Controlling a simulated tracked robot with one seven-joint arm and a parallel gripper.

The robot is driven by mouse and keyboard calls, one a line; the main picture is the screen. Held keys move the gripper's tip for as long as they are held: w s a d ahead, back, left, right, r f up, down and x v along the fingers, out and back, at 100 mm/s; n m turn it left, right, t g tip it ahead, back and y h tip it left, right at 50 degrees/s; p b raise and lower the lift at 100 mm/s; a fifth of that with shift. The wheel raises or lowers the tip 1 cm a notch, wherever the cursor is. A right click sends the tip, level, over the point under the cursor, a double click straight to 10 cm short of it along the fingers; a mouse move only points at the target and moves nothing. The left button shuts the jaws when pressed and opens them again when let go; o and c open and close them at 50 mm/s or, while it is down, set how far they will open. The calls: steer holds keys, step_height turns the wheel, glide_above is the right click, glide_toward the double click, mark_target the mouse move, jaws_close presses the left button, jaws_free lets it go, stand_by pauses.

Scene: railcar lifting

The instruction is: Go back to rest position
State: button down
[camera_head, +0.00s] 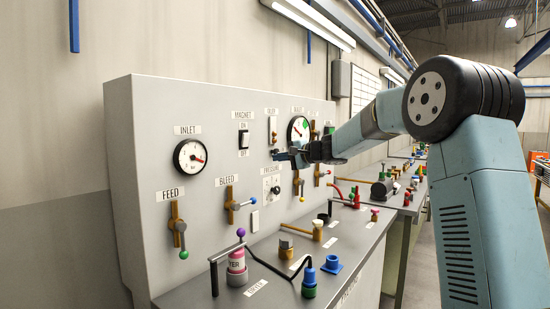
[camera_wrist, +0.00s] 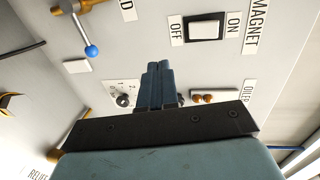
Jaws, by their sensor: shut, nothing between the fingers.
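My gripper (camera_head: 292,157) is at the end of my blue-grey arm, which reaches from the right toward the upright control panel (camera_head: 152,125). In the wrist view its blue fingers (camera_wrist: 160,85) are together with nothing between them, in front of the panel face. The fingertips are close to the panel, near the oiler and the pressure dial (camera_wrist: 123,98). I cannot tell whether they touch it. The dark gripper body hides part of the panel below the oiler label.
The panel carries the inlet gauge (camera_head: 190,156), the magnet switch (camera_wrist: 207,27), the feed valve (camera_head: 178,230) and the blue-knobbed bleed valve (camera_wrist: 91,51). A bench below holds a pink-and-white cylinder (camera_head: 237,262), a blue-topped green part (camera_head: 309,284) and a blue fitting (camera_head: 331,265). Open floor lies at the right.

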steer(key=s+n+g+h, duration=0.2)
steer(key=s+n, duration=0.1)
steer(key=s, duration=1)
steer(key=s+d+f+n+h, duration=0.1)
steer(key=s+d+f+h, duration=0.2)
steer(key=s+d, duration=0.4)
steer(key=s+d+f+n+g+h, duration=0.1)
steer(key=s+d+f+h, duration=0.3)
steer(key=s, duration=1.4)
steer(key=s+d+f+n+g+h, duration=0.1)
steer(key=s+d+f+n+h, duration=0.1)
steer(key=s+d+f, duration=0.4)
steer(key=s+d+h, duration=0.1)
steer(key=s+d, duration=0.2)
steer(key=s, duration=0.4)
steer(key=shift+s+d+h, duration=0.25)
steer(key=shift+d+h, duration=0.05)
steer(key=shift+d, duration=0.1)
